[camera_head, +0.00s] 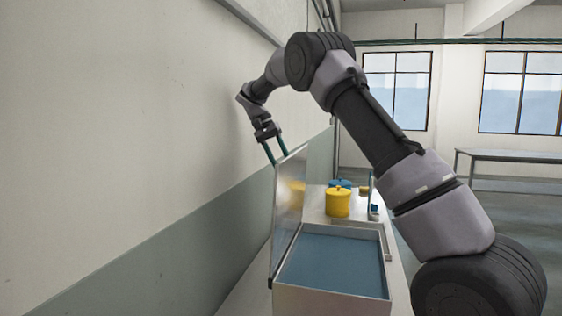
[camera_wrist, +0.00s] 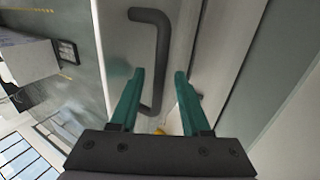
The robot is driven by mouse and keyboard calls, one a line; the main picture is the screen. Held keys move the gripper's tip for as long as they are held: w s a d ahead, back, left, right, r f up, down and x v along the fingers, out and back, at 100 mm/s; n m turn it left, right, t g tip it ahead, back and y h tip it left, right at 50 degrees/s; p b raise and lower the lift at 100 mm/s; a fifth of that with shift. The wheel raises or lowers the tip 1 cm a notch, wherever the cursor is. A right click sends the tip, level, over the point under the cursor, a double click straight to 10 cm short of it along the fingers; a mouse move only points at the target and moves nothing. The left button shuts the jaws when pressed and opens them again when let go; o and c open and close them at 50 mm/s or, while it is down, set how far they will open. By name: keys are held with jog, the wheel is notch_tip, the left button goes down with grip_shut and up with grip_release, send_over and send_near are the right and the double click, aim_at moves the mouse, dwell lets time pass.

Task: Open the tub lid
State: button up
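The tub (camera_head: 331,298) is a pale box with a blue interior in the head view. Its thin grey lid (camera_head: 290,200) stands raised, close to upright, along the tub's left side. My gripper (camera_head: 277,159) is at the lid's upper edge, fingers pointing down. In the wrist view, the teal fingers of my gripper (camera_wrist: 159,72) are apart. The dark bar handle (camera_wrist: 164,45) on the pale lid face (camera_wrist: 118,40) shows beyond and between the fingertips, nearer the left finger. I see no grip on it. The handle cannot be made out in the head view.
A yellow pot (camera_head: 338,203) with a lid stands on the pale counter (camera_head: 316,208) behind the tub, with a blue pot (camera_head: 341,183) behind it. A wall (camera_head: 130,130) runs close along the left. A table (camera_head: 510,155) stands far right.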

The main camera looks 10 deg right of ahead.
jog(key=shift+r, duration=0.1)
notch_tip(320, 180, up, 10)
dwell(0.5)
